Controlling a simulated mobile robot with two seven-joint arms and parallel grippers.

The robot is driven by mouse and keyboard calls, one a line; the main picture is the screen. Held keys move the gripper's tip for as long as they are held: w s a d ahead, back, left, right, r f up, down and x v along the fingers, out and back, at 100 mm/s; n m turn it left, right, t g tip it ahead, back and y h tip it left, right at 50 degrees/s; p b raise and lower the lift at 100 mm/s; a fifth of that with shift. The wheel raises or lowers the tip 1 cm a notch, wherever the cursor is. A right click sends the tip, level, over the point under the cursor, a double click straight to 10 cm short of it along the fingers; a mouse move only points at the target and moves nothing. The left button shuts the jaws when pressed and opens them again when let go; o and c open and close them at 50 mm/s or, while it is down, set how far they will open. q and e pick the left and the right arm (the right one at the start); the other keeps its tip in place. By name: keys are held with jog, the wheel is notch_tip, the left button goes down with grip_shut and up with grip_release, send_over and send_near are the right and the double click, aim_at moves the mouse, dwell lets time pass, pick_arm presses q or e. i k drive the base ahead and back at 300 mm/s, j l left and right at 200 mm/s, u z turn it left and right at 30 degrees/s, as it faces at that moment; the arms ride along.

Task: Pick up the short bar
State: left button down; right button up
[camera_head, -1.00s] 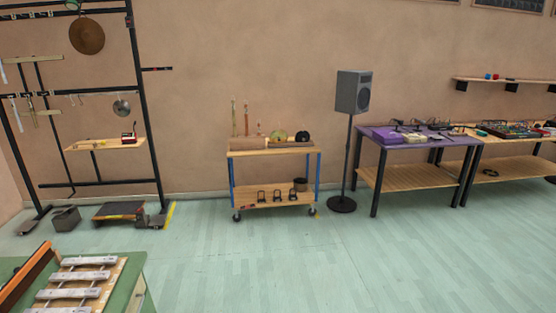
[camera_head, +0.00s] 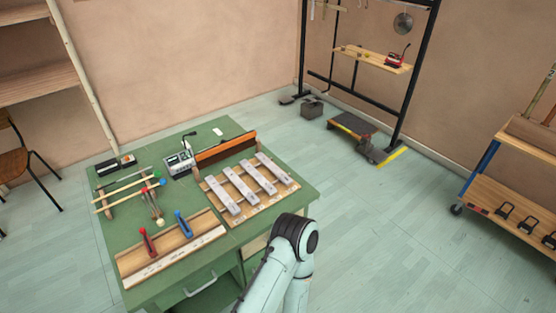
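Several silver-grey metal bars lie side by side on a wooden frame on the green table (camera_head: 232,129) in the head view. The leftmost bar (camera_head: 222,196) and the rightmost bar (camera_head: 273,169) are at the ends of the row. A pale teal link of one of my arms rises from the bottom, in front of the table's near right corner. Neither gripper is in view.
A wooden tray (camera_head: 188,262) holds a red-handled tool (camera_head: 148,242) and a blue-handled tool (camera_head: 184,225). Mallets, a grey device (camera_head: 180,163) and an orange-brown board (camera_head: 225,150) share the table. Open floor (camera_head: 400,235) lies to the right, before a trolley (camera_head: 515,208).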

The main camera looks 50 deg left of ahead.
aim_at(263, 182)
jog(key=i+l+u, duration=0.15)
jog(key=i, duration=1.5)
jog(key=i+u, duration=0.15)
jog(key=u, duration=0.35)
jog(key=i+u, duration=0.15)
jog(key=u, duration=0.35)
jog(key=i+l+u, duration=0.1)
jog(key=u, duration=0.4)
